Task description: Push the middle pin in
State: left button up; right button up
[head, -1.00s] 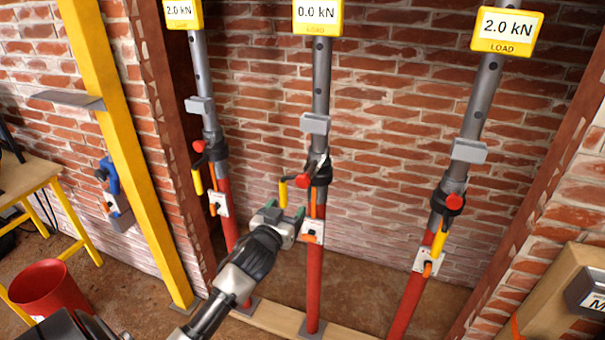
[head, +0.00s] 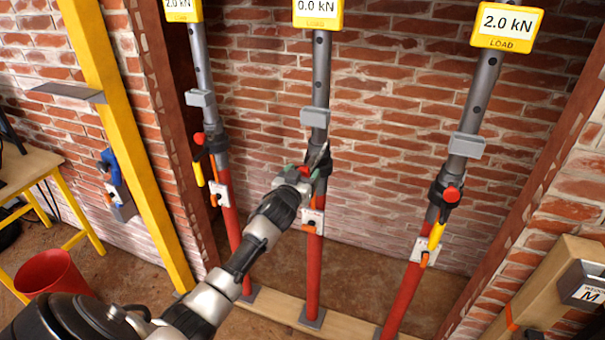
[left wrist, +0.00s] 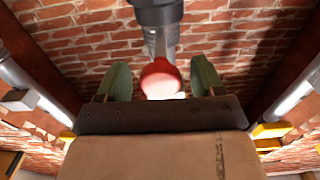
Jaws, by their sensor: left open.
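The middle prop (head: 314,265) stands upright, with a grey upper tube and a red lower tube. Its load display (head: 317,10) reads 0.0 kN. The red-headed middle pin (left wrist: 160,78) sits at the collar and shows between my left gripper's green fingers in the left wrist view. My left gripper (head: 302,174) is open at the collar, one finger on each side of the pin head. I cannot tell whether they touch it. My right gripper is not in view.
The left prop (head: 228,215) and right prop (head: 405,295) have their own red pins; the right display (head: 506,24) reads 2.0 kN. A yellow post (head: 120,110), a red bucket (head: 50,276) and a table (head: 25,170) are at left. A wooden post (head: 550,290) is at right.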

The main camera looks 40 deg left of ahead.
pick_arm(q)
jog(key=shift+c, duration=0.2)
grip_shut()
jog(key=shift+w+f, duration=0.1)
jog(key=shift+w, duration=0.15)
jog(key=b+x, duration=0.2)
jog(key=x, duration=0.3)
jog(key=shift+w+a, duration=0.2)
jog(key=shift+o, duration=0.2)
grip_release()
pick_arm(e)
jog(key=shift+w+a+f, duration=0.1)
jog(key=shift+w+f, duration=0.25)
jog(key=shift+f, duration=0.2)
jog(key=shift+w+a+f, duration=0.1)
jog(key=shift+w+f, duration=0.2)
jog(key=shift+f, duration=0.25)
pick_arm(q)
jog(key=shift+s+d, duration=0.1)
